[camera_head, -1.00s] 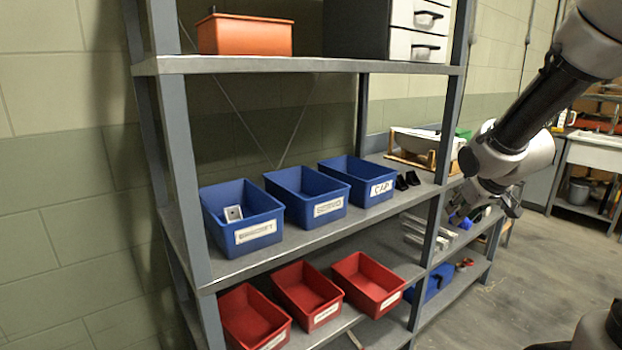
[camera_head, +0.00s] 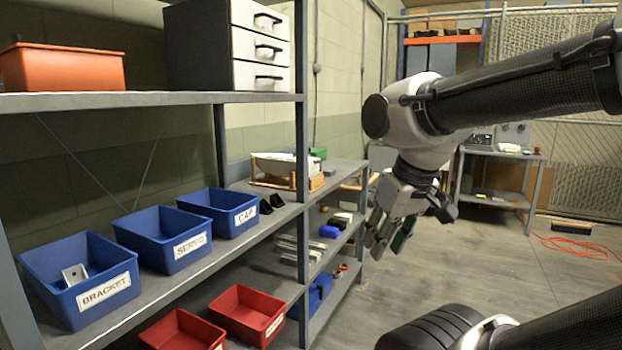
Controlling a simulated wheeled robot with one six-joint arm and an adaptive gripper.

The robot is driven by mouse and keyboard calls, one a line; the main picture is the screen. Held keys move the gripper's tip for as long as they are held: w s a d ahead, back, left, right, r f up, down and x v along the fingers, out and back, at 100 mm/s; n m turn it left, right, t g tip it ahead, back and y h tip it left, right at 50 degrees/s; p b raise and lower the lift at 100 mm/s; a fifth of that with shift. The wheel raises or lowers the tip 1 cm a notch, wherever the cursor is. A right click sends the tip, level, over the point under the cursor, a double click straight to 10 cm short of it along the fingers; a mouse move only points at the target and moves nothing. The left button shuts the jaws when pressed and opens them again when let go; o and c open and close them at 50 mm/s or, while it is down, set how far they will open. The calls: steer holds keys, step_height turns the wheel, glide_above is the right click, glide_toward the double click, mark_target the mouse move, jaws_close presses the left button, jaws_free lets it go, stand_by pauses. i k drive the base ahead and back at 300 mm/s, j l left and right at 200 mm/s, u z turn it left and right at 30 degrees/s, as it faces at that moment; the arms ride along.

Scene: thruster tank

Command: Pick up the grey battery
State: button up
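My gripper (camera_head: 388,238) hangs from my arm right of the shelving, over the open floor, with its fingers pointing down. A dark green patch shows at its fingers; I cannot tell whether it is a held thing or part of the gripper. How far the fingers are apart is unclear. I cannot make out a grey battery for certain. Several small things lie on the middle shelf of the farther rack left of my gripper, among them a blue one (camera_head: 329,231) and long grey pieces (camera_head: 290,244).
Blue bins labelled BRACKET (camera_head: 105,292), SERVO (camera_head: 188,250) and CAP (camera_head: 243,217) stand on the near shelf, with red bins (camera_head: 247,313) below. A side table (camera_head: 497,196) stands at the back.

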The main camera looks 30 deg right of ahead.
mark_target(329, 172)
steer(key=i+l+u, duration=0.1)
steer(key=i+l, duration=0.2)
steer(key=i+l+u, duration=0.15)
steer(key=l, duration=0.4)
steer(key=i+l+u, duration=0.1)
steer(key=i+l, duration=0.25)
steer(key=i+l+u, duration=0.15)
steer(key=l, duration=0.4)
steer(key=i+l+u, duration=0.1)
steer(key=i+l, duration=0.2)
steer(key=l, duration=0.2)
steer(key=i+l+u, duration=0.1)
steer(key=l, duration=0.45)
steer(key=i+l+u, duration=0.15)
steer(key=i+l, duration=0.15)
steer(key=l, duration=0.25)
steer(key=i+l+u, duration=0.1)
steer(key=l, duration=0.45)
